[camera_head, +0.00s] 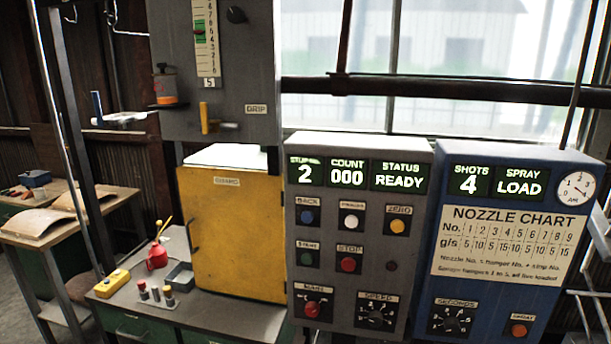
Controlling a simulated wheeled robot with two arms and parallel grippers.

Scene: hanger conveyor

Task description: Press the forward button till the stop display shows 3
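The grey control panel (340,270) stands right of centre, facing me. Its stop display (305,173) at the top left shows 2; the small label above the digit is blurred. The forward button (351,222) is white, in the upper button row between the blue back button (307,217) and the yellow zero button (397,226). Its label is too small to read surely. Nothing touches or covers these buttons. Neither of my grippers can be made out in the view.
The count display (347,174) reads 000 and the status display (399,177) reads READY. Below sit a green button (306,258) and red stop button (348,264). A blue panel (455,205) stands right, a yellow cabinet (235,240) left. A bench (225,312) holds small items.

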